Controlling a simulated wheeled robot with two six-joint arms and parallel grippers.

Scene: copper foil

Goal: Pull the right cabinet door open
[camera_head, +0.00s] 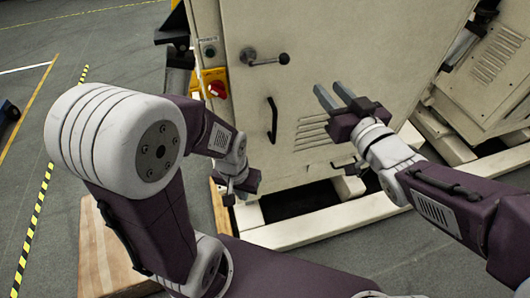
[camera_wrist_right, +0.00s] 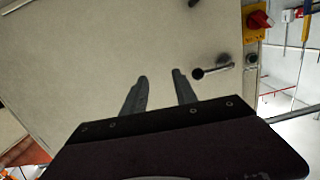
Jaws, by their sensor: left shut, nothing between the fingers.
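The beige cabinet door (camera_head: 370,50) fills the upper middle of the head view and looks closed. It carries a lever handle (camera_head: 265,58) with a dark knob near its upper left and a black vertical pull handle (camera_head: 272,120) lower down. My right gripper (camera_head: 328,86) is open and empty in front of the door, right of both handles. In the right wrist view its two fingers (camera_wrist_right: 160,76) stand apart, with the lever handle (camera_wrist_right: 212,70) beyond them to the right. My left gripper (camera_head: 233,192) is shut and empty, low near the cabinet's left bottom corner.
A red switch on a yellow plate (camera_head: 215,84) sits on the cabinet's frame left of the door. The cabinet stands on pale beams (camera_head: 330,222). Another beige cabinet (camera_head: 490,70) stands at the right. A wooden board (camera_head: 98,255) lies at lower left; open floor lies farther left.

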